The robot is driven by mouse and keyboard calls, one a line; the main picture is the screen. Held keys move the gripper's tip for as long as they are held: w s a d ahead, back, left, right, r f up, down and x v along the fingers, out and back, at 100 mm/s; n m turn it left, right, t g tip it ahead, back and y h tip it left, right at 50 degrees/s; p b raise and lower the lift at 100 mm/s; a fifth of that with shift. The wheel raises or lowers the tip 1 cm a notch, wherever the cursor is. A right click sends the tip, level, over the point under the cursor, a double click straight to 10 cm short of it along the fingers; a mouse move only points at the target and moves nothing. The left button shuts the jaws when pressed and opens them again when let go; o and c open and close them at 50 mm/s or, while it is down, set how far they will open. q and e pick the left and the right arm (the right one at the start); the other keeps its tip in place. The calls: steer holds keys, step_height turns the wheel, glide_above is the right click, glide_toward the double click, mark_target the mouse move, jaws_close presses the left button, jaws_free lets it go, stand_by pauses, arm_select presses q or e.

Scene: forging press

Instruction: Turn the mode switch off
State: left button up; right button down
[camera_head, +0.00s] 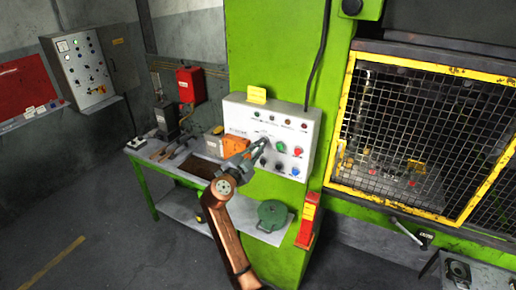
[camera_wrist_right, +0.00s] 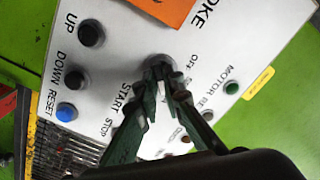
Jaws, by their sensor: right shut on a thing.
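The white control panel (camera_head: 237,115) is on the front of the green press column, and its face fills much of the right wrist view (camera_wrist_right: 112,68). My right gripper (camera_head: 262,143) reaches it from below, at the middle of its face. In the right wrist view the gripper's fingertips (camera_wrist_right: 160,74) close around a small dark knob (camera_wrist_right: 157,61), the mode switch, beside lettering that reads "OFF". The fingers cover most of the knob, so its exact setting cannot be told. My left gripper is not in view.
Close to the fingers are the green button (camera_head: 279,147), the red button (camera_head: 297,152) and the blue button (camera_head: 295,170). An orange plate (camera_wrist_right: 162,9) is beside the switch. A workbench (camera_head: 180,207) stands left; the yellow-framed mesh guard (camera_head: 420,130) is right.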

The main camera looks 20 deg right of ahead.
steer(key=n+b, duration=0.2)
steer(key=n, duration=1)
steer(key=shift+b, duration=0.35)
steer(key=n+p, duration=0.2)
steer(key=n, duration=0.3)
steer(key=shift+s+n, duration=0.1)
steer(key=shift+n, duration=0.3)
steer(key=c, duration=2.1)
jaws_free()
